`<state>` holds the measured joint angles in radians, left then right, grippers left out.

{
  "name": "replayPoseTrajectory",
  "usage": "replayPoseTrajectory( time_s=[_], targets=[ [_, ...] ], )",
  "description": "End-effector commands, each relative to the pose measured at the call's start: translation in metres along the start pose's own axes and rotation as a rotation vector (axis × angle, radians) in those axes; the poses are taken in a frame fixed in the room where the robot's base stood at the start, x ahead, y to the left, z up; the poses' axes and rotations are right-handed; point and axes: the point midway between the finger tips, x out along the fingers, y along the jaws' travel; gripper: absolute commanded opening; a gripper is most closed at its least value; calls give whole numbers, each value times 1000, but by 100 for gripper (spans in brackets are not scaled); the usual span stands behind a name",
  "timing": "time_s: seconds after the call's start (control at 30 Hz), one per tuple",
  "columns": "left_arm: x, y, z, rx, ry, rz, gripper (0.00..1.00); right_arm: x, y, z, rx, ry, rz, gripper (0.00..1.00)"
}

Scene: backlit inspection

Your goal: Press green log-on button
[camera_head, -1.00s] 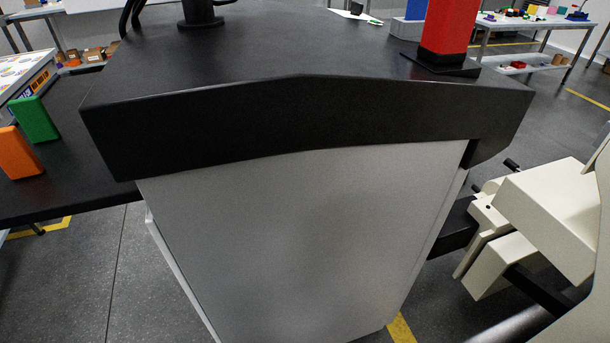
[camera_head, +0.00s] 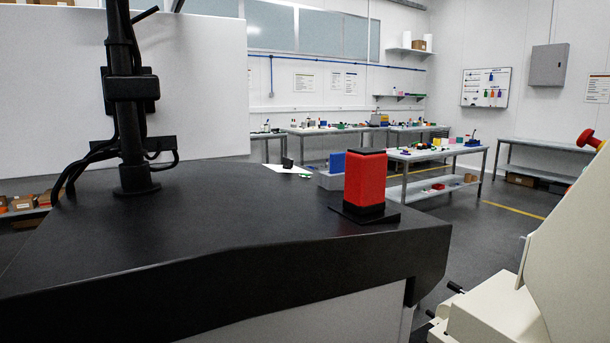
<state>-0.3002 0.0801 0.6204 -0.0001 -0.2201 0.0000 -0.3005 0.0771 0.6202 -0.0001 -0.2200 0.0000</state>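No green log-on button can be made out in the current head view. A black-topped desk (camera_head: 230,215) fills the lower left, with its thick front edge toward me. A red upright block with a black top (camera_head: 365,180) stands on a black base plate near the desk's right end. Neither of my grippers is in view.
A black post (camera_head: 125,100) with cables rises from the desk's left side, before a white panel (camera_head: 60,80). A blue block (camera_head: 337,162) stands behind the red one. Workbenches (camera_head: 425,152) with small items are farther back. The desk's middle is clear.

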Motion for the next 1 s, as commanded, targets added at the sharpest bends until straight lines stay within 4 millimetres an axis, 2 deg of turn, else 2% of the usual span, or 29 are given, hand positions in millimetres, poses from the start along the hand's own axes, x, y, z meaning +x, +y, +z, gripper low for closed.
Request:
replayPoseTrajectory(
  time_s=[0.07, 0.37, 1.0],
  targets=[
    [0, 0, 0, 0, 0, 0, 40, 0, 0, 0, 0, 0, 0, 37],
    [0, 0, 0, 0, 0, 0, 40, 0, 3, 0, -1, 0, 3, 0],
    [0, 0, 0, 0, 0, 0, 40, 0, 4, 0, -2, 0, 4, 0]
  ],
)
